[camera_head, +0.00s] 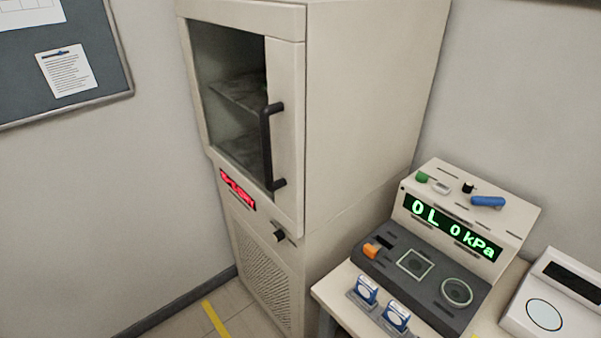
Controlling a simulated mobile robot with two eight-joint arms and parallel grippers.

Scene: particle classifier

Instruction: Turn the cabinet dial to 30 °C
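The cabinet (350,110) is a tall cream unit in the middle of the head view. Its glass door (230,100) appears shut and has a black vertical handle (266,148). The dial (280,236) is a small black knob on the front panel below the door. A red lit display (238,188) sits to the upper left of the dial; its text is too slanted and small to read. Neither of my grippers is in view.
A table (335,302) at the right holds a machine (520,215) with a green display reading "0L 0kPa". Two small blue-and-white items (366,290) (397,317) stand at its front. A white device (535,317) is at far right. Floor shows left of the cabinet.

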